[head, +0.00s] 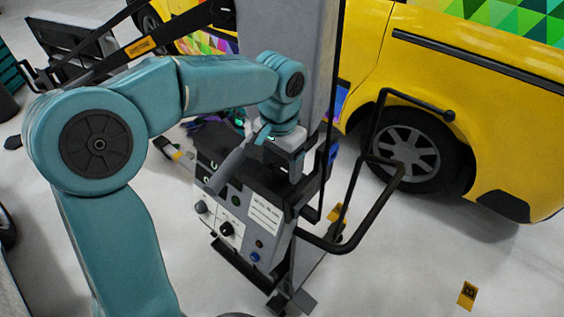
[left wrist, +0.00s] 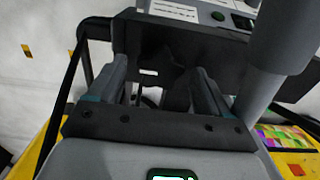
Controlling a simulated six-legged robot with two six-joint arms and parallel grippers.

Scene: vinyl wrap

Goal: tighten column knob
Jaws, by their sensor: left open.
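My left gripper (head: 294,170) points down just behind the top of the grey control box (head: 240,205), beside the tall grey column (head: 292,45). In the left wrist view my left gripper (left wrist: 160,92) is open, with a finger on each side of dark parts. A dark rounded shape (left wrist: 150,97) shows low between the fingers; I cannot tell whether it is the column knob. No column knob can be clearly made out in the head view, where the gripper and arm cover that spot. My right gripper is not in view.
The box front carries small knobs (head: 227,229) and a white label (head: 265,214). A black bent-tube handle frame (head: 352,222) stands right of the gripper. A yellow van (head: 470,85) is parked behind it.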

